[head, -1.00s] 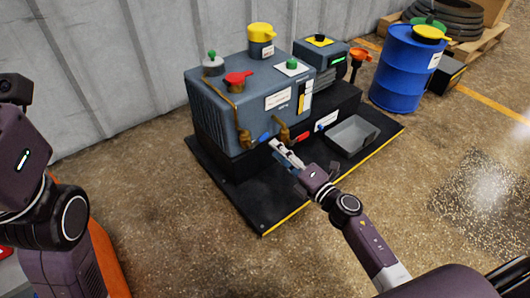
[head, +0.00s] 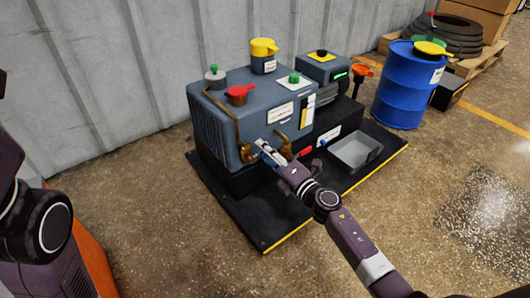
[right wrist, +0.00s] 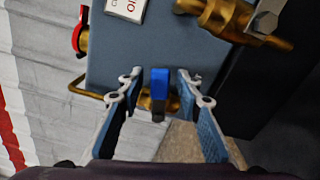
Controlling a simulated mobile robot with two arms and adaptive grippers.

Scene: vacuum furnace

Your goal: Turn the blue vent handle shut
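The blue vent handle (right wrist: 159,82) shows in the right wrist view as a short upright lever on a brass valve (right wrist: 172,102). My right gripper (right wrist: 162,80) is open, with one finger on each side of the handle. I cannot tell whether either finger touches it. In the head view my right gripper (head: 262,148) is at the front of the blue-grey pump unit (head: 222,112), beside the brass fittings, and hides the handle there. My left arm shows at the left edge; its gripper is out of view.
A second brass fitting (right wrist: 228,16) is close by in the wrist view. A red handle (head: 305,152) is right of my gripper. A grey tray (head: 356,150) sits on the black base (head: 232,212). A blue barrel (head: 404,90) stands at the back right.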

